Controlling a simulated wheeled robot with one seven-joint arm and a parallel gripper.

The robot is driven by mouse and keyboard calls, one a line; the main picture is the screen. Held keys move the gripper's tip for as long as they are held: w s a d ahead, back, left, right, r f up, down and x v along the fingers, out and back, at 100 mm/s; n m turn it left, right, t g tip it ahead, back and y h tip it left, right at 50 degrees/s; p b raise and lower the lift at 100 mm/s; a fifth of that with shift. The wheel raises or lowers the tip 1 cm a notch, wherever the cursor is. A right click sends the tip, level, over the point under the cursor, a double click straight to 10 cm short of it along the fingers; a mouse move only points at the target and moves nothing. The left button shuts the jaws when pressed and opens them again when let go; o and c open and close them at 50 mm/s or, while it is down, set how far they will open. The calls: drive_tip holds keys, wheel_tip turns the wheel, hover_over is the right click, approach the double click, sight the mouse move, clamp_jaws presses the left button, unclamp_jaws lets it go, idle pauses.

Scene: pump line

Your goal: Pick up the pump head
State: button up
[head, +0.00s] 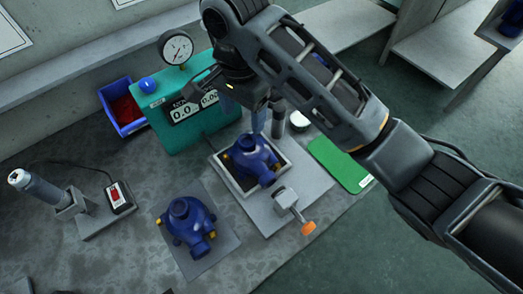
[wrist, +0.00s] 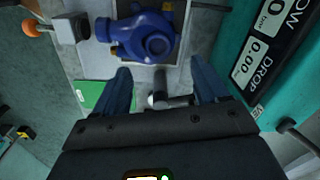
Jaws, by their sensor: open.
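Two similar blue pump heads with yellow-orange fittings show in the head view. One pump head (head: 252,160) sits in a pale square fixture (head: 228,176) on a grey plate. The other pump head (head: 187,222) lies on a dark grey mat (head: 226,243) nearer the front left. My gripper (head: 244,114) is above and just behind the pump head in the fixture. In the wrist view my gripper (wrist: 163,78) has its two blue fingers spread, with nothing between them. The fixture's pump head (wrist: 145,38) shows there beyond the fingertips, apart from them.
A teal test unit (head: 176,128) with a gauge and displays stands close behind my gripper. A clamp with an orange knob (head: 308,228) is at the fixture's front. A green mat (head: 340,164) lies right, a blue bin (head: 122,106) back left, and a corded tool (head: 40,188) far left.

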sight(246, 140)
drive_tip(key=shift+w+d+f, duration=0.1)
drive_tip(key=shift+d+f, duration=0.1)
wheel_tip(246, 140, down, 2)
drive_tip(key=shift+f+b, duration=0.25)
drive_tip(key=shift+b, duration=0.15)
drive_tip(key=f, duration=0.4)
drive_tip(key=shift+s+a+f, duration=0.1)
drive_tip(key=shift+s+f, duration=0.1)
drive_tip(key=shift+f, duration=0.2)
drive_tip(key=shift+c, duration=0.2)
drive_tip(key=shift+r, duration=0.1)
drive_tip(key=c, duration=1.3)
drive_tip(key=shift+o, duration=0.2)
